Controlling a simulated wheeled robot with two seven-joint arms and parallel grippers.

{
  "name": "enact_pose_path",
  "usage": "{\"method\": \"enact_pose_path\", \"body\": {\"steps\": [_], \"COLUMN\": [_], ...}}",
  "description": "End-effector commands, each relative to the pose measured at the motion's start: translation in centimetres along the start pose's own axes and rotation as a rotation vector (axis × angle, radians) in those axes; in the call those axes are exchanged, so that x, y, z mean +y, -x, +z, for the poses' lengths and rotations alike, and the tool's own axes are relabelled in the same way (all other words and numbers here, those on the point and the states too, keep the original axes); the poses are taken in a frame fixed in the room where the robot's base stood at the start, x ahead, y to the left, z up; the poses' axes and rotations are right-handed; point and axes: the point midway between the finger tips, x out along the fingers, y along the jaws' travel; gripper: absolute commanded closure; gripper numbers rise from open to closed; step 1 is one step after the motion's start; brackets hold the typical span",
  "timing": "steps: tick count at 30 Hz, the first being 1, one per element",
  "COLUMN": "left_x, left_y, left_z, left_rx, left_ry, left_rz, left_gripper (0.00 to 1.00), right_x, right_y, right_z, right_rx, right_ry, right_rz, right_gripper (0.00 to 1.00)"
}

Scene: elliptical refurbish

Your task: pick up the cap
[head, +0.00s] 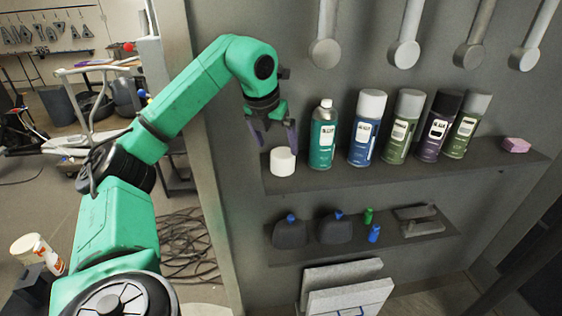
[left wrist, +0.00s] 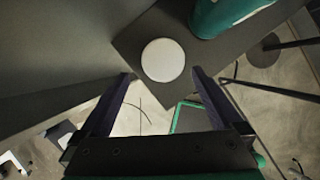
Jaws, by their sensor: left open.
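The white cap (head: 283,161) is a short round cylinder standing at the left end of the upper dark shelf (head: 400,168). In the left wrist view the cap (left wrist: 163,60) shows from above as a pale disc near the shelf's corner. My left gripper (head: 277,133) is just above and behind the cap in the head view. In the left wrist view the left gripper (left wrist: 160,77) is open, its two dark fingers apart, with the cap just beyond and between the tips. Nothing is between the fingers. My right gripper is in neither view.
A teal spray can (head: 323,138) stands just right of the cap, also in the left wrist view (left wrist: 225,15). Several more cans and a pink block (head: 516,145) follow along the shelf. A lower shelf (head: 365,245) holds dark bottles. The wall is close behind.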

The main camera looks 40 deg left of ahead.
Motion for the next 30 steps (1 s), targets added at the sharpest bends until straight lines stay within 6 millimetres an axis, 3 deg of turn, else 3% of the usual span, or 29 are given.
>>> {"method": "enact_pose_path", "body": {"steps": [7,15,20,30], "left_x": [0.0,0.0,0.0,-0.1], "left_y": [-4.2,-5.2,-5.1,-4.4], "left_z": [0.3,0.3,0.3,0.7], "left_rx": [0.002,0.000,0.000,-0.004], "left_ry": [-0.002,-0.003,-0.003,-0.004], "left_rz": [0.000,-0.002,-0.002,-0.003], "left_gripper": [0.00,0.00,0.61,0.64], "right_x": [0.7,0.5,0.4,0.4], "right_y": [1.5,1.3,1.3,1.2], "right_z": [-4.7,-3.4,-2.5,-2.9], "right_rx": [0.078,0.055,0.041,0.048], "right_ry": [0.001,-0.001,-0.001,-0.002], "right_rz": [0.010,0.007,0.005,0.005], "right_gripper": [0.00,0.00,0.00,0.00]}}
